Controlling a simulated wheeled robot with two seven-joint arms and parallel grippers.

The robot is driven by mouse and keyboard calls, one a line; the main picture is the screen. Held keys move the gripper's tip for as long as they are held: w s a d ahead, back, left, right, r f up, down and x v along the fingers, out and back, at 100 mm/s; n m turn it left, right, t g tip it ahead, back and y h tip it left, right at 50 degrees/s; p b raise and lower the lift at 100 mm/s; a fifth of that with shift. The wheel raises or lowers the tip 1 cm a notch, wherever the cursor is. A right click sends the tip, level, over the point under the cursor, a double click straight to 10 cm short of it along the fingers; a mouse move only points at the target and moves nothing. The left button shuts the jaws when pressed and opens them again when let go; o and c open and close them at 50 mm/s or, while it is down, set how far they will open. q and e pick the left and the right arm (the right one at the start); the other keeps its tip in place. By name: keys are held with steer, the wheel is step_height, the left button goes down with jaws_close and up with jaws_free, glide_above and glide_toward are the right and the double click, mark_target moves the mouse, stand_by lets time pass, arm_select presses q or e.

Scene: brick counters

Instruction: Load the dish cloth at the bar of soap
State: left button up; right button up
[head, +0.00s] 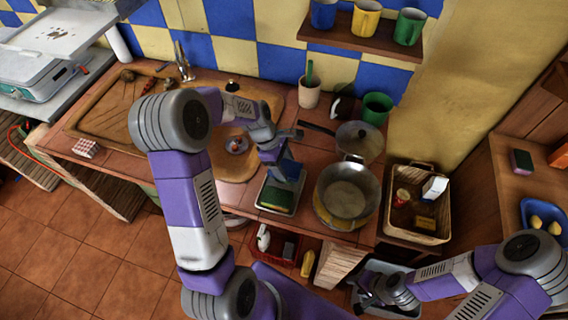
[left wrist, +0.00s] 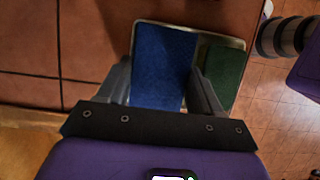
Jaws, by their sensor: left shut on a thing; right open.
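My left gripper (head: 285,160) is shut on a blue flat piece, which looks like the dish cloth (head: 289,170). In the left wrist view the blue dish cloth (left wrist: 163,65) lies between the two fingers and over a light-rimmed tray (left wrist: 236,42). A green block (left wrist: 222,72), perhaps the bar of soap, is in the tray just right of the cloth. In the head view this green block (head: 275,198) sits low in the tray (head: 262,208). I cannot tell whether the cloth touches the tray. My right gripper (head: 372,292) is open, low at the front right, away from the cloth.
A steel pan (head: 345,192) stands right of the tray, with another pan (head: 360,142) behind it. A wicker basket (head: 415,238) with small packages is further right. A red crate (head: 283,250) is below the counter.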

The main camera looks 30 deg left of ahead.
mark_target(284, 166)
arm_select(q)
steer(key=shift+f, duration=0.45)
steer(key=shift+s+f, duration=0.1)
stand_by(1.4)
step_height(284, 166, up, 7)
steer(key=p, duration=0.6)
steer(key=shift+p, duration=0.4)
stand_by(0.6)
